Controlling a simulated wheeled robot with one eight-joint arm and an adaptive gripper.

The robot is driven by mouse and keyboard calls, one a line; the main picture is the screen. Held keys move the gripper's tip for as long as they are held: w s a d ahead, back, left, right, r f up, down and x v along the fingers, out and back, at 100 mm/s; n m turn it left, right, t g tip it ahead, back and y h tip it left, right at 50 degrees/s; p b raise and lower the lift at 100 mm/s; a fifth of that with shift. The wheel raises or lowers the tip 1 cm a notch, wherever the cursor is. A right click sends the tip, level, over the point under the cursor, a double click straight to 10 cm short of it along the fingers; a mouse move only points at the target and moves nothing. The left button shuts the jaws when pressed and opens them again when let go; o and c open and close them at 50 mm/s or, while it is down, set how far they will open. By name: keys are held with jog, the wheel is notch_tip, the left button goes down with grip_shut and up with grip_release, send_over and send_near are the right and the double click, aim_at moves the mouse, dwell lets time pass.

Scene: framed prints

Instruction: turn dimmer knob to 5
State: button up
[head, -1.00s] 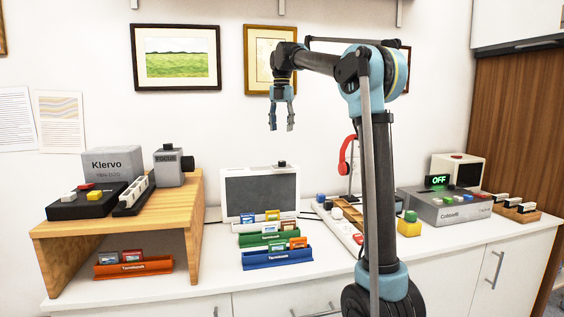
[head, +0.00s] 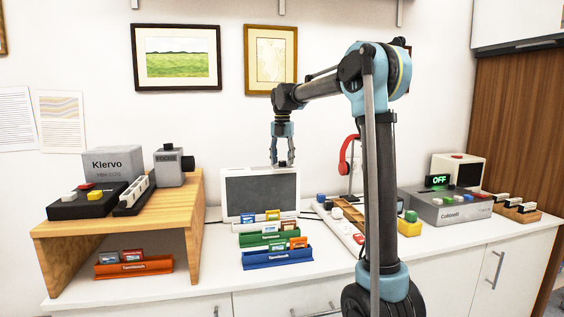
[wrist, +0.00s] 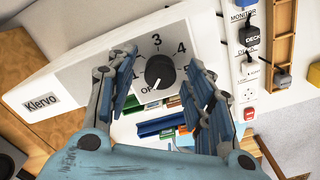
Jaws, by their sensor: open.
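The dimmer knob (wrist: 160,71) is a dark round knob on top of the white box labelled Klervo (wrist: 62,95). Around it the dial shows 1, 3, 4 and part of OFF; 2 and 5 are not readable, with my fingers covering parts of the dial. A small light mark on the knob seems to point at OFF. In the head view the box (head: 231,212) with its dark screen stands on the counter.
Green (head: 268,238) and blue (head: 278,258) card racks stand in front of the box. A wooden stand (head: 60,235) is at left. A white power strip (wrist: 248,85) and a red headset (head: 346,155) are at right. The grey Colossatti-like device (head: 445,208) shows OFF.

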jog(key=c, duration=1.1)
